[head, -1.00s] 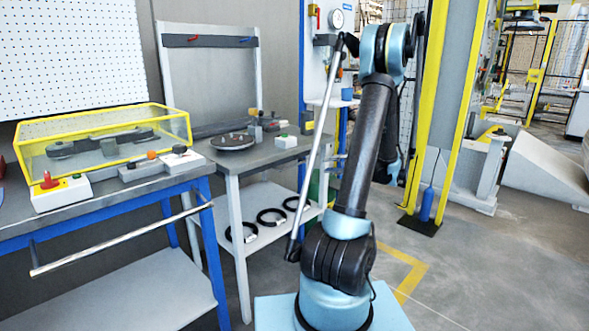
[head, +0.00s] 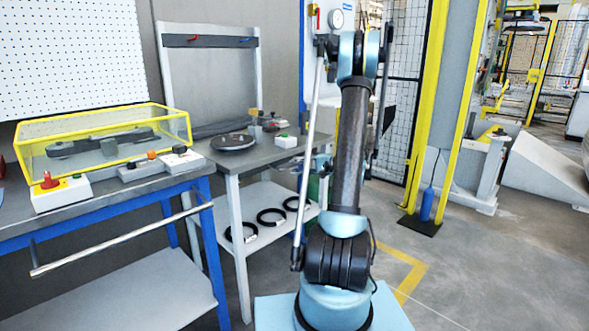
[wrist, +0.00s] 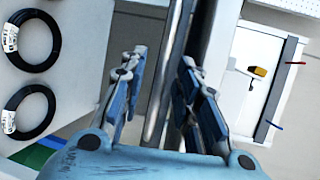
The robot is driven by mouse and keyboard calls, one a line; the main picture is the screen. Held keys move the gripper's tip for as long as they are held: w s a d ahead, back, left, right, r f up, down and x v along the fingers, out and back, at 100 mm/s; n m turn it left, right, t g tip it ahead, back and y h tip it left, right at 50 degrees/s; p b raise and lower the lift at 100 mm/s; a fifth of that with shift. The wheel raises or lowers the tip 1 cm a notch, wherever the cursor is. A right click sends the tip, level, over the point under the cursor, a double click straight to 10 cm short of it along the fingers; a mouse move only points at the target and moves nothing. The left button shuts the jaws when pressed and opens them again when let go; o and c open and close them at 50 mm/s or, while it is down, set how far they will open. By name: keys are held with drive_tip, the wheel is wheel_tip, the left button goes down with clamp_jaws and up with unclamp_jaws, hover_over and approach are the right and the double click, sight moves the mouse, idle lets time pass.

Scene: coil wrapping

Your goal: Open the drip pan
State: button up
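I cannot pick out a drip pan with certainty in either view. My gripper (wrist: 158,62) shows in the wrist view with its two blue-grey fingers apart and nothing gripped between them. A long grey metal bar (wrist: 169,75) runs through the gap between the fingers; I cannot tell how far beyond them it is or whether they touch it. In the head view my arm hides most of the area below the gauge panel (head: 322,75), and the gripper is not clearly visible there.
A grey bench (head: 225,164) holds a dark round disc (head: 233,141). Black rings (head: 271,217) lie on its lower shelf and also show in the wrist view (wrist: 37,107). A yellow-framed clear cover (head: 105,140) stands on the left bench.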

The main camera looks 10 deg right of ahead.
drive_tip(key=shift+x, duration=1)
clamp_jaws()
